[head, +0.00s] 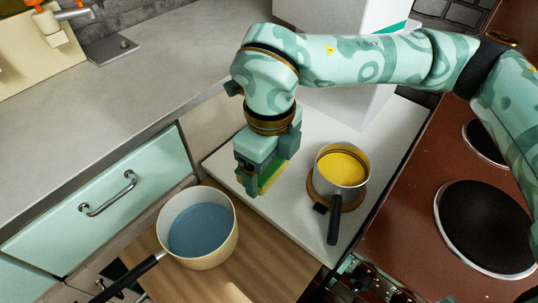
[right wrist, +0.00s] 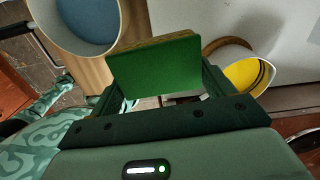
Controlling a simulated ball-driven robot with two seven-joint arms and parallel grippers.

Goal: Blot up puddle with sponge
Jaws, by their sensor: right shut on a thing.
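My right gripper (head: 259,178) is shut on a sponge (head: 270,176) with a green face and a yellow-brown body. The right wrist view shows the sponge (right wrist: 155,66) between the two fingers, its green face towards the camera. In the head view the gripper points down over the left part of the white worktop (head: 305,227), between the two pots. I cannot tell whether the sponge touches the worktop. No puddle can be made out; the arm and gripper hide part of the surface. My left gripper is not in view.
A cream pot (head: 228,243) with blue inside stands front left on a wooden board (head: 275,268). A small pan (head: 333,179) with yellow contents sits on a round trivet right of the gripper, handle forward. A brown hob (head: 415,225) lies at right, a white box (head: 330,15) behind.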

